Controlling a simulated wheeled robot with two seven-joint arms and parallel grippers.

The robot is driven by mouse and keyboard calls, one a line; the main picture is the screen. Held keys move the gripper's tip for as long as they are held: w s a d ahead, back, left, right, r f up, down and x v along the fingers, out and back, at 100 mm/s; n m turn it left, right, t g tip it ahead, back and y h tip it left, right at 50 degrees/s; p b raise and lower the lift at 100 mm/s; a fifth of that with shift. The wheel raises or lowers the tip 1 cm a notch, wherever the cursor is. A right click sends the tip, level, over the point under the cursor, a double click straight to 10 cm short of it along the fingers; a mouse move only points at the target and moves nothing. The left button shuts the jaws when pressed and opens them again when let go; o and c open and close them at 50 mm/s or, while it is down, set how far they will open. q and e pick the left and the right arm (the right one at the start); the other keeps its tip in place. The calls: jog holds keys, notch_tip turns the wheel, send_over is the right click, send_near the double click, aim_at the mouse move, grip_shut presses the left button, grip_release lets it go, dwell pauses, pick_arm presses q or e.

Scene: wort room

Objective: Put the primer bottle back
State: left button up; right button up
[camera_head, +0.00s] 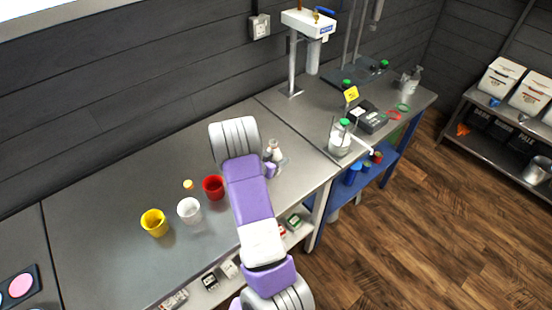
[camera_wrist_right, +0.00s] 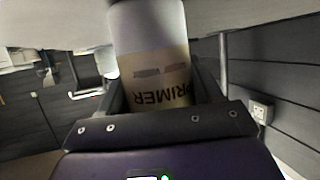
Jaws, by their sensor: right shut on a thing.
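The primer bottle (camera_wrist_right: 155,75) fills the middle of the right wrist view, with a white upper part and a tan label whose PRIMER lettering is upside down in that picture. My right gripper (camera_wrist_right: 158,98) is shut on it, with a dark finger on either side. In the head view, a small pale bottle (camera_head: 274,149) shows just right of my purple right arm, above the steel bench (camera_head: 110,240). My arm hides part of that spot, and I cannot tell whether the bottle's base touches the bench. My left gripper is out of view.
Red (camera_head: 213,188), white (camera_head: 189,210) and yellow (camera_head: 154,222) cups stand left of my arm, with a small orange-and-white item (camera_head: 188,184) nearby. A green-topped clear vessel (camera_head: 340,138) and a dark device (camera_head: 368,117) stand to the right.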

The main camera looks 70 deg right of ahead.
jog(key=shift+f, duration=0.15)
jog(key=o, duration=1.2)
jog(key=shift+r, duration=0.25)
jog(key=p+v, duration=0.1)
jog(key=v, duration=1.1)
jog(key=shift+s+f, duration=0.1)
